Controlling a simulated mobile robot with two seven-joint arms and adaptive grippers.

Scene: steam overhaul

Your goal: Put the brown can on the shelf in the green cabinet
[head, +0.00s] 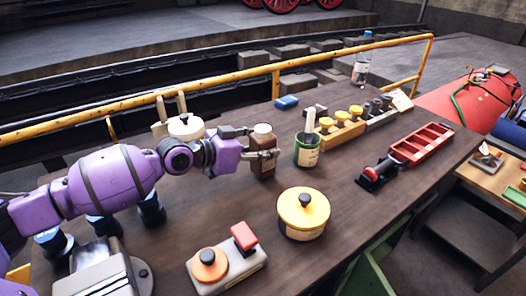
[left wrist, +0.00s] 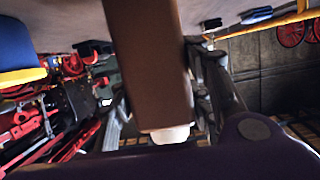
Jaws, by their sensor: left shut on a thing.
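The brown can (head: 263,166) has a pale cap and is upright at the middle of the dark table. My left gripper (head: 264,148) reaches in from the left and is shut on its upper part. In the left wrist view the brown can (left wrist: 148,65) fills the middle between the fingers, its white cap towards the camera. I cannot tell whether its base touches the table. A green edge (head: 372,268) shows below the table's front right side; I cannot tell whether it is the green cabinet, and no shelf is visible. My right gripper is out of view.
A green cup (head: 307,150) stands just right of the can. A yellow lidded pot (head: 303,214) and a button box (head: 227,266) are nearer. A lidded cream pot (head: 186,127) is behind my arm. A red tray (head: 421,145) lies right. Yellow rail (head: 200,106) runs behind.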

